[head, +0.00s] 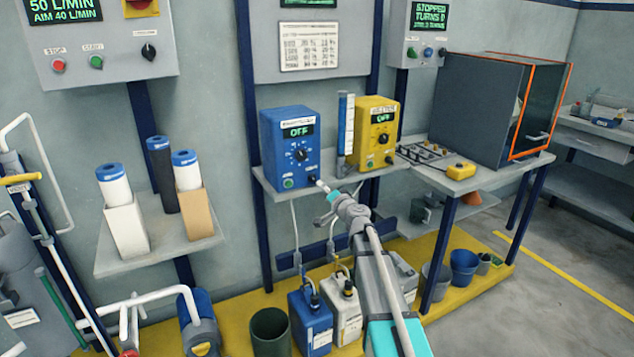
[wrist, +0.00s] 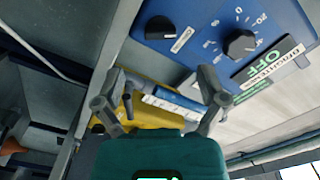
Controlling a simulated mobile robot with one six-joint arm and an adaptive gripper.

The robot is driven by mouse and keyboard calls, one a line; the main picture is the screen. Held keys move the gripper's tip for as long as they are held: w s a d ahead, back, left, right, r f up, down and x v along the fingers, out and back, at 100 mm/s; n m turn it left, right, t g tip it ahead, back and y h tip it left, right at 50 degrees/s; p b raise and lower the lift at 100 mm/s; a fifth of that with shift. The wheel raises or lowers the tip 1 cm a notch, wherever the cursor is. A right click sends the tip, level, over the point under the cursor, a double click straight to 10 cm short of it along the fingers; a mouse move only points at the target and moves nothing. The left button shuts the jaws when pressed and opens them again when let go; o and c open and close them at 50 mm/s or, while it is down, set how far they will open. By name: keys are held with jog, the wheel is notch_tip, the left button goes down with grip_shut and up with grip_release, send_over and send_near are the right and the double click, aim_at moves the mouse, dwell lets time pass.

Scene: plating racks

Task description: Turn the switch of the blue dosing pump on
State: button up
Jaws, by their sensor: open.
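The blue dosing pump (head: 290,148) stands on a wall shelf, and its green display reads OFF. The wrist view shows the pump (wrist: 205,20) tilted, with the black switch (wrist: 160,27) and the black dial (wrist: 240,43). My gripper (head: 323,188) is just in front of the pump's lower right corner. In the wrist view my gripper (wrist: 160,72) is open and empty, its fingers apart below the switch. I cannot tell whether it touches the pump.
A yellow pump (head: 375,130) stands to the right on the same shelf (head: 270,185), with a clear blue-scaled cylinder (head: 346,125) between the two pumps. Blue and white canisters (head: 311,325) stand below. A bench (head: 470,183) with a dark cabinet (head: 480,105) is at the right.

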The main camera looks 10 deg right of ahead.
aim_at(315, 180)
jog(key=x, duration=0.7)
jog(key=shift+w, duration=0.2)
jog(key=c, duration=1.2)
